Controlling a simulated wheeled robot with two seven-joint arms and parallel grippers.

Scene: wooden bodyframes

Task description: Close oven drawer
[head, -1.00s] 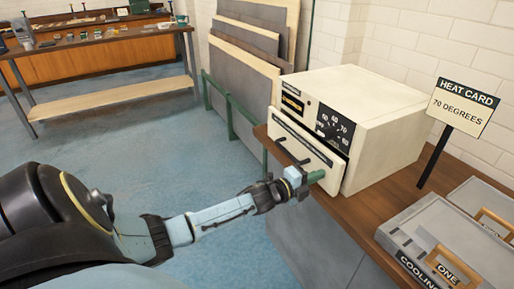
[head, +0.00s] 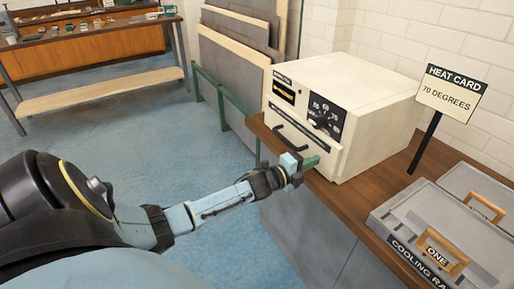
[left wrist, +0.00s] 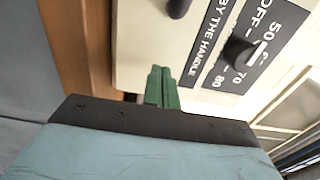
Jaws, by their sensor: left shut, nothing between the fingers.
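The oven (head: 345,105) is a cream box on the wooden counter. Its drawer (head: 300,148) is the lower front panel with a dark bar handle, and it now looks flush or nearly flush with the oven front. My left gripper (head: 309,163) is shut and empty, its green fingers at the lower part of the drawer front, below and right of the handle. In the left wrist view the shut fingers (left wrist: 162,88) point at the cream drawer front (left wrist: 145,50); I cannot tell whether they touch it. My right gripper is not in view.
A heat card sign (head: 449,92) reading 70 degrees stands right of the oven. Grey cooling rack cases (head: 420,225) lie on the counter (head: 345,195) at the right. Leaning boards (head: 235,75) stand left of the oven.

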